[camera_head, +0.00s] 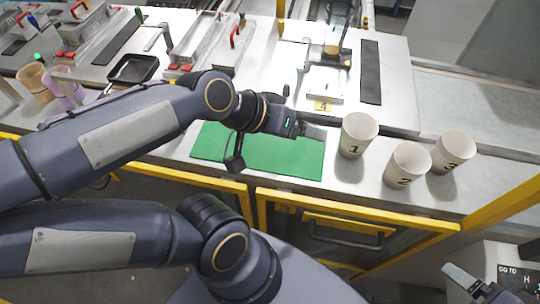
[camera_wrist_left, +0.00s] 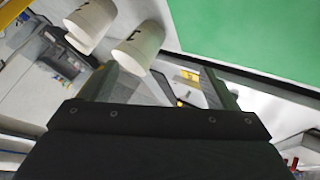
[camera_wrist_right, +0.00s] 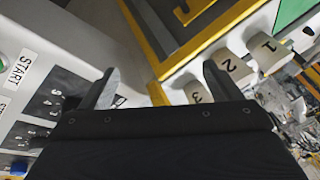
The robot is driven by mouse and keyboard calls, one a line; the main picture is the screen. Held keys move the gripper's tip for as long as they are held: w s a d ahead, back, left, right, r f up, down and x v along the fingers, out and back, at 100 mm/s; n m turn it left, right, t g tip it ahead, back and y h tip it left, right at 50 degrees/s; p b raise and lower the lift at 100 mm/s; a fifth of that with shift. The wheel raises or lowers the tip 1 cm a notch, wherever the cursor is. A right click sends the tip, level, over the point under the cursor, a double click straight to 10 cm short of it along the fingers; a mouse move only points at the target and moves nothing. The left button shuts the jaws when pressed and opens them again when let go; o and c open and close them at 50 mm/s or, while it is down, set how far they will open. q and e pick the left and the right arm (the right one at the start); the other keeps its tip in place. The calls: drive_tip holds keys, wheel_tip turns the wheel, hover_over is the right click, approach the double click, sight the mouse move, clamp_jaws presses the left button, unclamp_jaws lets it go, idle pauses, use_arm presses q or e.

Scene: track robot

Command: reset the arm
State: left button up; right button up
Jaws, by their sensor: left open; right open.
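My left gripper (camera_head: 312,130) is above the back right part of the green mat (camera_head: 215,148), left of cup 1. In the left wrist view its two fingers stand apart with nothing between them (camera_wrist_left: 160,88). My right gripper (camera_head: 485,288) is at the lower right corner of the head view, partly cut off. In the right wrist view its fingers are apart and empty (camera_wrist_right: 163,85). Both arms reach across the head view: the left arm (camera_head: 130,135) over the table, the other arm links (camera_head: 90,240) below it.
Paper cups marked 1 (camera_head: 357,136), 2 (camera_head: 407,165) and 3 (camera_head: 452,152) stand upright on the table right of the mat. A black pan (camera_head: 133,68) lies at the back left. A control panel with a START label (camera_wrist_right: 18,68) is near my right gripper. Yellow rails (camera_head: 505,205) edge the area.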

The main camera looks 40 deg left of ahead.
use_arm(q)
drive_tip(key=s+f+g+y, duration=0.1)
drive_tip(key=s+f+g, duration=0.1)
drive_tip(key=s, duration=0.4)
drive_tip(key=shift+s+a+f, duration=0.25)
drive_tip(key=shift+a+f, duration=0.2)
drive_tip(key=shift+f, duration=0.3)
